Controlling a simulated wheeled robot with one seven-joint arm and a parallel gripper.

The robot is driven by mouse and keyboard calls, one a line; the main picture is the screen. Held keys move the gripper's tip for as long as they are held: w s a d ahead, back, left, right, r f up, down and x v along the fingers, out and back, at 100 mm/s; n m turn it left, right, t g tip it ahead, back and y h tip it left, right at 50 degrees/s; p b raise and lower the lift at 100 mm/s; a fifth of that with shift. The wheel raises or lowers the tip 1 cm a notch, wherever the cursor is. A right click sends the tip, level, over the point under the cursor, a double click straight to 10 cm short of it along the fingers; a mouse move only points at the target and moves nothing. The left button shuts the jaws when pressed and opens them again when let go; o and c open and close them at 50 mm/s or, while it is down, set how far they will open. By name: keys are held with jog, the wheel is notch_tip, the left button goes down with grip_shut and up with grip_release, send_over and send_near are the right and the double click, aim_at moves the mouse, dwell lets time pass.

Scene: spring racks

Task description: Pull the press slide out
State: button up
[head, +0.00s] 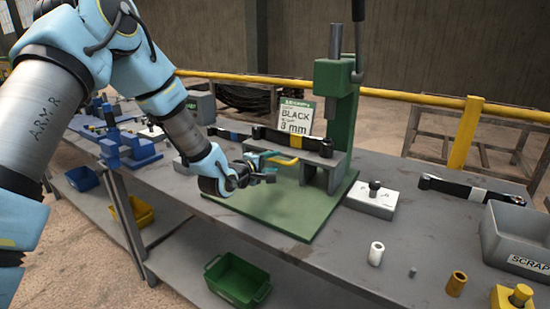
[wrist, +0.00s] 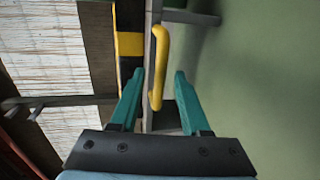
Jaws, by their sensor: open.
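The green press (head: 335,105) stands upright on a green base plate (head: 270,212) on the bench. My gripper (head: 266,163) is at the handle, with teal fingers. I see a gap on each side; contact is not clear. The slide's body is mostly hidden.
A sign reading BLACK 3 mm (head: 294,118) stands behind the press. A green bin (head: 237,280) sits below the bench edge.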

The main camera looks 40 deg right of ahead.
jog(key=shift+x, duration=0.9)
jog(key=shift+s, duration=0.1)
jog(key=shift+c, duration=0.2)
grip_shut()
dwell(0.6)
